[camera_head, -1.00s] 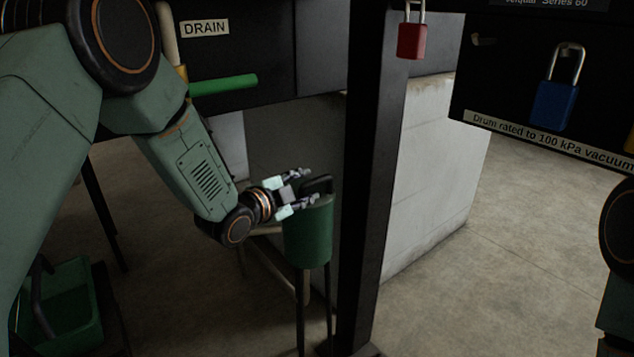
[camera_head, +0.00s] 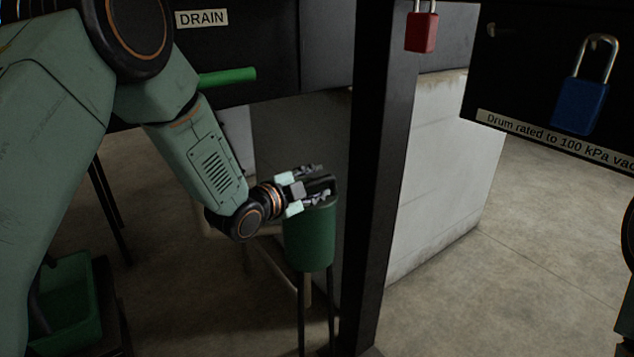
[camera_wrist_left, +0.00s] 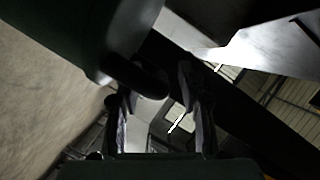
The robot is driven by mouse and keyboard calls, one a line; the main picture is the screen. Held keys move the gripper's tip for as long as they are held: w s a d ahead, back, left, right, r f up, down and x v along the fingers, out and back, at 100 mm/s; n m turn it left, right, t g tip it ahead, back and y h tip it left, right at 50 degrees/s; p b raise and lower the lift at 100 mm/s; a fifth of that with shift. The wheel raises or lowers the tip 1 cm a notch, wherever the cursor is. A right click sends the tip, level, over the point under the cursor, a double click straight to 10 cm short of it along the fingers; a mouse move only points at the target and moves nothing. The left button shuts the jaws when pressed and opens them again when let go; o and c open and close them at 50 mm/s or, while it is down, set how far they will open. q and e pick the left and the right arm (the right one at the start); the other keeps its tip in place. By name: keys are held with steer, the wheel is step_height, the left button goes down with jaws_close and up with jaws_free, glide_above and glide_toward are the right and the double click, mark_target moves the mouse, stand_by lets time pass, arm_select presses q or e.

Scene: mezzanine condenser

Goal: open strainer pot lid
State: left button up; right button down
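The strainer pot (camera_head: 310,242) is a green upright cylinder on thin dark legs, left of the black post. Its lid carries a dark loop handle (camera_head: 322,182). My left gripper (camera_head: 318,186) is at the top of the pot, with its fingers spread on either side of the handle. In the left wrist view the pot (camera_wrist_left: 58,40) fills the upper left, and the dark handle (camera_wrist_left: 138,76) shows by the tips of the open fingers (camera_wrist_left: 160,92). Whether a finger touches the handle is unclear. The lid looks closed. My right gripper is out of view.
A black post (camera_head: 366,180) stands close to the pot's right. A red padlock (camera_head: 421,32) and a blue padlock (camera_head: 582,100) hang above. A green bin (camera_head: 68,310) is at lower left.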

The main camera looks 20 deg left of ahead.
arm_select(q)
steer(key=shift+s+a, duration=0.1)
steer(key=shift+s, duration=0.05)
steer(key=c, duration=0.3)
jaws_close()
steer(key=shift+r, duration=0.1)
